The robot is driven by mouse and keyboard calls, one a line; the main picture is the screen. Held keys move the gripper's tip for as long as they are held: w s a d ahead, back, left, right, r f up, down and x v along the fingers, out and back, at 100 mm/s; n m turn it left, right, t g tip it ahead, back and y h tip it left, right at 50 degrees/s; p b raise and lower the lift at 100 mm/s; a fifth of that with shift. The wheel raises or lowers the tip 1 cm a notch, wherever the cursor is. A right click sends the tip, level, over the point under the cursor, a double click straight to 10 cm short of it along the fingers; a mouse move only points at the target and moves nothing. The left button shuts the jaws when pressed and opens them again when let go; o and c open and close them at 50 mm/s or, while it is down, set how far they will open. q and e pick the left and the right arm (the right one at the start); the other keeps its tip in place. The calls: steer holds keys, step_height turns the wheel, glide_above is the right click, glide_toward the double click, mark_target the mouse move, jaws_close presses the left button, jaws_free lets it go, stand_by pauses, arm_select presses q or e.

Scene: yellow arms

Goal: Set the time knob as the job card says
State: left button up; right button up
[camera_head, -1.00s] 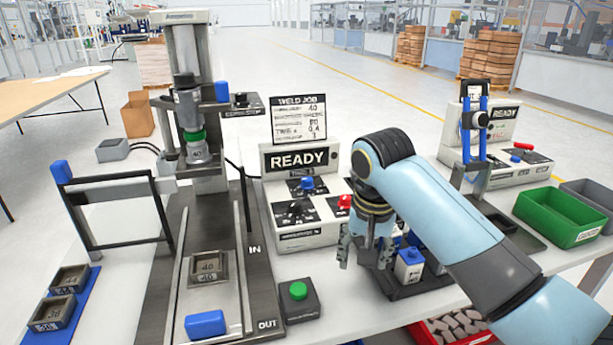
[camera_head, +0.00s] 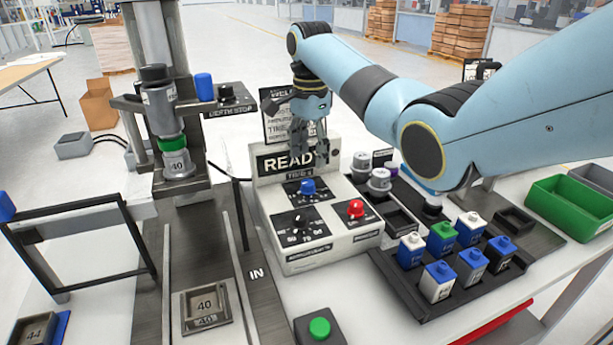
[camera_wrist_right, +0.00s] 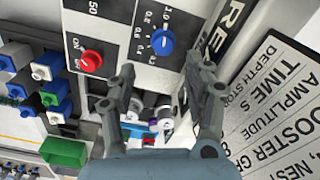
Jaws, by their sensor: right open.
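The control box (camera_head: 325,245) has a blue knob (camera_head: 307,187) on its upper face, under a time label. In the right wrist view the blue knob (camera_wrist_right: 163,42) sits by a scale marked from about 0.2 to 1.0; its exact setting is unclear. My right gripper (camera_head: 309,158) is open and empty, above and behind the blue knob, in front of the READY display (camera_head: 275,163). In the right wrist view its fingers (camera_wrist_right: 160,68) are apart, with the knob beyond them. The job card (camera_wrist_right: 275,100) shows partly there; its values are cut off. My left gripper is not in view.
A red knob (camera_head: 355,209) and a black knob (camera_head: 298,224) share the box. A black tray (camera_head: 400,290) with several colored-top blocks stands to its right. A green button (camera_head: 320,328) is in front. The press (camera_head: 160,100) stands left.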

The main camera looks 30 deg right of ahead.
mark_target(308, 182)
steer(key=f, duration=0.4)
steer(key=shift+w+a+f, duration=0.1)
steer(key=shift+w, duration=0.2)
step_height(308, 182, down, 3)
steer(key=shift+f, duration=0.2)
steer(key=c, duration=0.4)
jaws_close()
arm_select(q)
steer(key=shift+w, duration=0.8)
